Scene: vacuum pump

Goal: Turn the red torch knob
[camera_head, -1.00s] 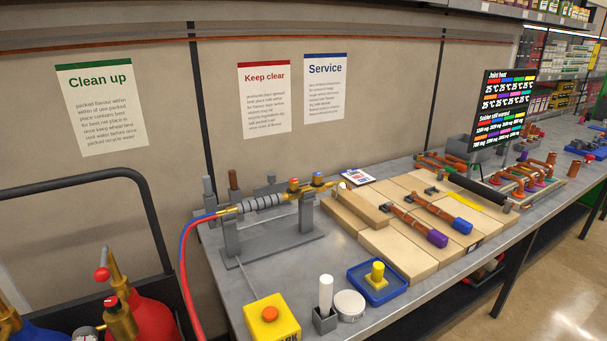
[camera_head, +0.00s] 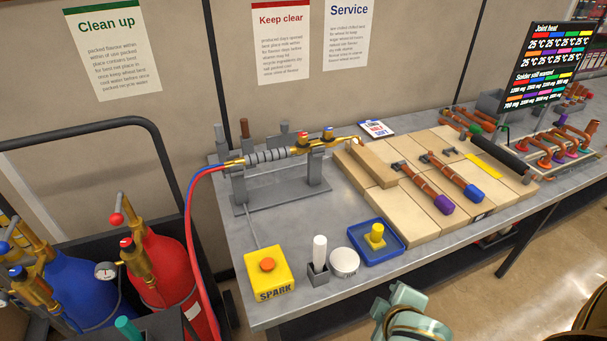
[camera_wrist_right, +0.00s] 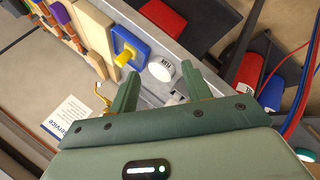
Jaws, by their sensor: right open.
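The brass torch (camera_head: 290,151) lies on a grey two-post stand (camera_head: 283,190) on the bench, fed by red and blue hoses. Two small knobs sit on top of it, one with red and one with blue; the red torch knob (camera_head: 311,135) looks to be the left one, but they are small. My right gripper (camera_wrist_right: 161,70) is open and empty in the right wrist view, with a white round tin (camera_wrist_right: 162,69) beyond its fingertips. Part of my green right arm shows low in the head view, in front of the bench edge. My left gripper is not in view.
A yellow SPARK box (camera_head: 268,282), a white stick in a grey holder (camera_head: 318,274) and a blue tray (camera_head: 366,241) stand in front of the torch. Tan blocks (camera_head: 425,190) with copper pipes lie right. Red and blue gas cylinders (camera_head: 165,270) stand left.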

